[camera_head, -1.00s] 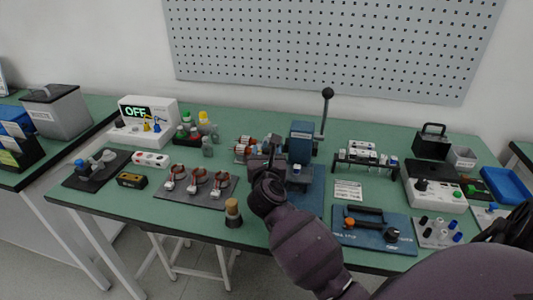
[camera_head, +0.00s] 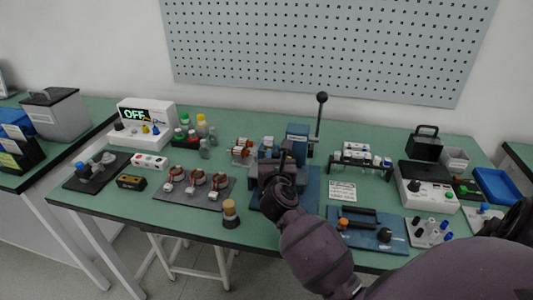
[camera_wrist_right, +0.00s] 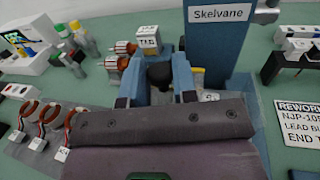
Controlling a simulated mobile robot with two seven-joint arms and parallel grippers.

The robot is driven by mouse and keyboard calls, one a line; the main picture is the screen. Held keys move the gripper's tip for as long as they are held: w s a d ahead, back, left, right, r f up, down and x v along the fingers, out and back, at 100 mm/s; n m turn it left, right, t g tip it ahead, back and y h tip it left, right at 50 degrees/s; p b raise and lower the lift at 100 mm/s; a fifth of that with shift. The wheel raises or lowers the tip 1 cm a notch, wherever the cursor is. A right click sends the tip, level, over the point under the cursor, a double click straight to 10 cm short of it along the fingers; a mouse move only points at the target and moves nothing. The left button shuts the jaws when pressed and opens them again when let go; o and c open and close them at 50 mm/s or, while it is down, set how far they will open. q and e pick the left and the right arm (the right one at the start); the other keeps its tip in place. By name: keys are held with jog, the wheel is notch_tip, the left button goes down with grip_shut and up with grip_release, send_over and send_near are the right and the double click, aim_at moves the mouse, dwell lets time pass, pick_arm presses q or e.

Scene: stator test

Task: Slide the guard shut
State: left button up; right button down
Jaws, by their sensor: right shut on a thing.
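The blue press (camera_head: 298,130) marked Skelvane stands at the middle of the bench, and its column shows in the right wrist view (camera_wrist_right: 217,50). My right gripper (camera_head: 273,160) is at the front left of the press. In the right wrist view the gripper (camera_wrist_right: 158,78) is shut on a small black piece (camera_wrist_right: 160,75), which looks like the guard's grip. The guard's panel cannot be made out clearly, and the gripper and wrist hide much of the press's lower front. My left gripper is not in view.
The press's black-knobbed lever (camera_head: 321,98) rises at its right. Copper coils on a grey mat (camera_head: 207,202) lie left of my arm, with a cork-topped jar (camera_head: 230,215) near the front edge. A blue fixture (camera_head: 365,238) lies to the right.

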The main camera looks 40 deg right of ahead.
jog(key=s+d, duration=0.1)
jog(key=s+d+p, duration=0.1)
jog(key=s+d, duration=0.1)
jog(key=shift+s+r, duration=0.15)
jog(key=shift+s, duration=0.05)
jog(key=shift+s+d+f+p, duration=0.15)
jog(key=shift+s+f+p, duration=0.05)
jog(key=shift+p, duration=0.1)
jog(key=c, duration=0.9)
grip_release()
jog(key=shift+s+d, duration=0.1)
jog(key=shift+s, duration=0.05)
jog(key=v, duration=1)
jog(key=shift+s+a, duration=0.3)
